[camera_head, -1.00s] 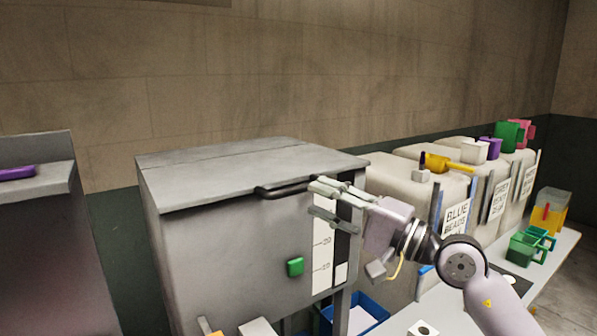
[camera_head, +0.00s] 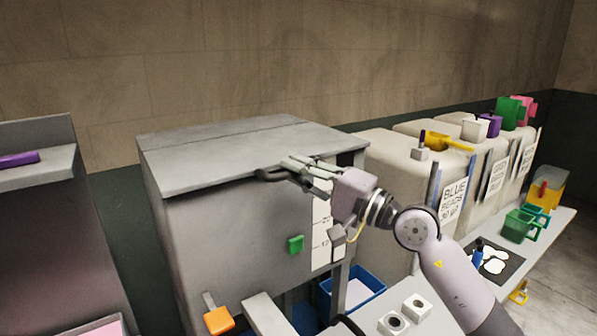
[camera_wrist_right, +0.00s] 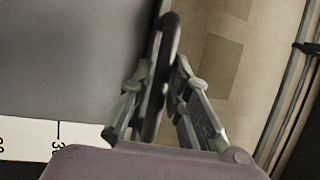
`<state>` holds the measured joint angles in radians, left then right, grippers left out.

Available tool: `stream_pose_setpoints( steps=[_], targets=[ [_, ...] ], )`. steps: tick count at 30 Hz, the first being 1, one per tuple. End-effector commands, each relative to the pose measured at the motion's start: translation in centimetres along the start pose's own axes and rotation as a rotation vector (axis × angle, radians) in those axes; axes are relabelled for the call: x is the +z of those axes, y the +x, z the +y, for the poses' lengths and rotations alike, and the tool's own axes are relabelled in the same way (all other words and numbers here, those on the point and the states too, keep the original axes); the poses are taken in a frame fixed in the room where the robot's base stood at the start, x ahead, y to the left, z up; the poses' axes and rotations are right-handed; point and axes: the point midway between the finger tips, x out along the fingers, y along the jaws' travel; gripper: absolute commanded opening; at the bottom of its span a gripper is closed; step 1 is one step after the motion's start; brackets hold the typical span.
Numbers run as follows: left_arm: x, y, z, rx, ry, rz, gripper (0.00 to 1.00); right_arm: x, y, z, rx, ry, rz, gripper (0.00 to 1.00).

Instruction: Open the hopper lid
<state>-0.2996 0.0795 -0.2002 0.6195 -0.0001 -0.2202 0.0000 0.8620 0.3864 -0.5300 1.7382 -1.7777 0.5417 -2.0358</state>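The grey hopper (camera_head: 235,235) stands left of centre in the head view. Its flat grey lid (camera_head: 235,152) lies down on top. A dark bar handle (camera_head: 270,175) sticks out from the lid's front edge. My right gripper (camera_head: 298,168) is at the handle's right part. In the right wrist view the handle (camera_wrist_right: 168,40) runs between the two fingers (camera_wrist_right: 163,80), which are close on either side of it and look shut on it. The fingers partly hide the handle in the head view. My left gripper is not in view.
A green button (camera_head: 295,244) and an orange block (camera_head: 218,320) are on the hopper's front side. Beige bead bins (camera_head: 390,165) stand to the right, with coloured scoops on top. A blue bin (camera_head: 365,290) is below. The wall behind the lid is bare.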

Motion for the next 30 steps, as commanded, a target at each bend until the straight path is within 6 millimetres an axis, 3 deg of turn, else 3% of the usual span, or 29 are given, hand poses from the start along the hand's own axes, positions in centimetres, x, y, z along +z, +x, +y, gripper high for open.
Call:
stream_pose_setpoints(
  steps=[7, 30],
  targets=[
    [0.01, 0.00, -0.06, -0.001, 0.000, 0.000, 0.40, -0.01, -0.02, 0.01, 0.001, 0.000, 0.000, 0.00],
    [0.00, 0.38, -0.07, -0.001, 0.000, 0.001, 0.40, -0.32, 0.20, -0.24, 0.001, -0.003, 0.001, 0.00]
  ],
)
